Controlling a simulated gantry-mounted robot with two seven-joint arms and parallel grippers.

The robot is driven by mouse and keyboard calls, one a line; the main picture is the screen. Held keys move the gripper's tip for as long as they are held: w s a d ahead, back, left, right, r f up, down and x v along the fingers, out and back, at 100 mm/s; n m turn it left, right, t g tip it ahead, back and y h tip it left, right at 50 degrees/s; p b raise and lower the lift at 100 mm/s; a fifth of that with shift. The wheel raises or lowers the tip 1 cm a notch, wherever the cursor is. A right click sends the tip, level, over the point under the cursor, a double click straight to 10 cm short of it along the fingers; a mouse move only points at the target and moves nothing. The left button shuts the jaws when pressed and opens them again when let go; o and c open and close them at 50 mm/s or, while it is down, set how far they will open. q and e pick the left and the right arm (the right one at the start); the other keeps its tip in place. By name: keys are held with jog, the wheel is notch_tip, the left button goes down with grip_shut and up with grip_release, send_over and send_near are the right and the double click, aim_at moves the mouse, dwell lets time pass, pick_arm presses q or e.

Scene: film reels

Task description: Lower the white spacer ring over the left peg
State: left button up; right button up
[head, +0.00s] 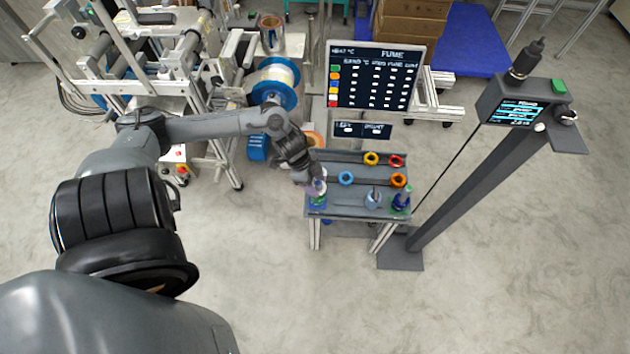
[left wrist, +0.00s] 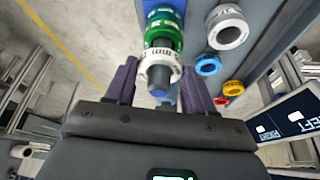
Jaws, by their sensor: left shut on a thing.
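The white spacer ring (left wrist: 160,68) is between the fingers of my left gripper (left wrist: 158,82), which is shut on it. In the left wrist view it appears around the upper part of the left peg (left wrist: 158,91), whose dark tip shows through it. A green ring (left wrist: 165,28) and a blue ring (left wrist: 163,9) sit farther down the peg, with a short dark stretch between green and white. In the head view my left gripper (head: 317,182) is over the left peg's stack (head: 317,201) at the table's left front corner. My right gripper is not in view.
The grey table (head: 340,211) also carries a blue ring (head: 346,178), yellow ring (head: 371,158), red ring (head: 396,160) and orange ring (head: 398,180). A pale piece (head: 373,199) and another green-blue stack (head: 401,201) stand to the right. A display board (head: 375,75) rises behind.

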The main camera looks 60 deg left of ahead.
pick_arm(q)
jog(key=shift+f, duration=0.25)
jog(key=o, duration=1.1)
jog(key=shift+p+v, duration=2.85)
jog(key=shift+v, duration=2.55)
jog(key=shift+s, duration=0.1)
